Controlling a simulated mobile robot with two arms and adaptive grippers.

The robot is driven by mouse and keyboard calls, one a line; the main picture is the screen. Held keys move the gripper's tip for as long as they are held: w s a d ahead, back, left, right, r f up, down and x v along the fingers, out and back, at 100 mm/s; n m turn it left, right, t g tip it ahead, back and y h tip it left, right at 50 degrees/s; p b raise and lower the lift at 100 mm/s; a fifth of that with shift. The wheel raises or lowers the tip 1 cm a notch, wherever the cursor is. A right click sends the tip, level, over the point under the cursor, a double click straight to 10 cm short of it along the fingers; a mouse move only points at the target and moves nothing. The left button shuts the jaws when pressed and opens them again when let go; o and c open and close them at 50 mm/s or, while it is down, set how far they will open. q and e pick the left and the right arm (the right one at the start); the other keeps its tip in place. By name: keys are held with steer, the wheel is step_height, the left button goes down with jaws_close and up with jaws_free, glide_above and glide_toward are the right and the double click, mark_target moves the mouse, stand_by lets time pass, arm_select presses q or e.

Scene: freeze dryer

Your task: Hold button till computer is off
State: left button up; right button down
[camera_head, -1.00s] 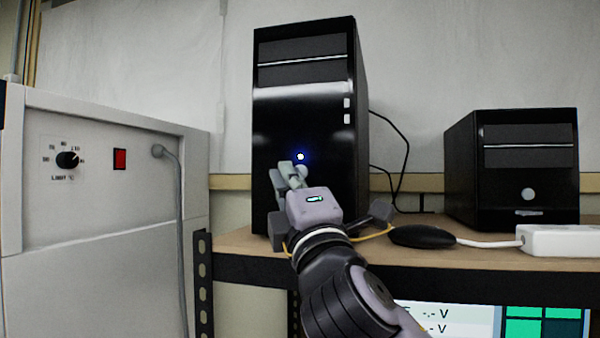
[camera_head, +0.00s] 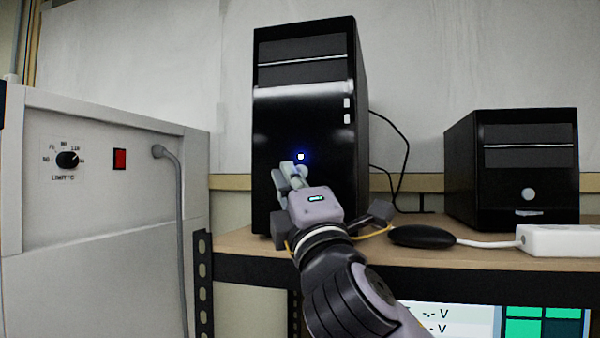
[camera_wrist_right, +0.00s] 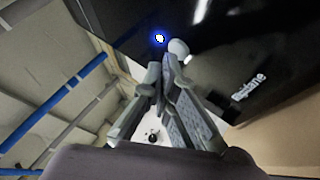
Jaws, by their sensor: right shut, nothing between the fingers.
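The tall black computer tower (camera_head: 303,125) stands upright on the wooden shelf. A small blue-white light (camera_head: 300,156) glows on its front; the light also shows in the right wrist view (camera_wrist_right: 159,38). Just below it is a round pale button (camera_wrist_right: 179,47), partly covered by my fingers in the head view. My right gripper (camera_head: 289,172) is shut and empty, its fingertips at the button's lower left. In the right wrist view the fingertips (camera_wrist_right: 167,63) end right beside the button; I cannot tell if they touch it. My left gripper is not in view.
A smaller black computer (camera_head: 515,170) stands on the shelf (camera_head: 440,252) to the right. A black mouse-shaped object (camera_head: 422,237) and a white power strip (camera_head: 565,240) lie in front. A grey cabinet with a dial (camera_head: 67,160) and red switch (camera_head: 119,159) stands left.

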steer(key=shift+w+d, duration=0.15)
steer(key=shift+w, duration=0.25)
stand_by(0.7)
stand_by(2.3)
steer(key=shift+s+a, duration=0.25)
steer(key=shift+s, duration=0.5)
steer(key=s, duration=0.1)
steer(key=s+a, duration=0.1)
steer(key=s, duration=0.1)
steer(key=s+b, duration=0.1)
steer(key=shift+s+a, duration=0.25)
steer(key=shift+s, duration=0.1)
steer(key=shift+f, duration=0.1)
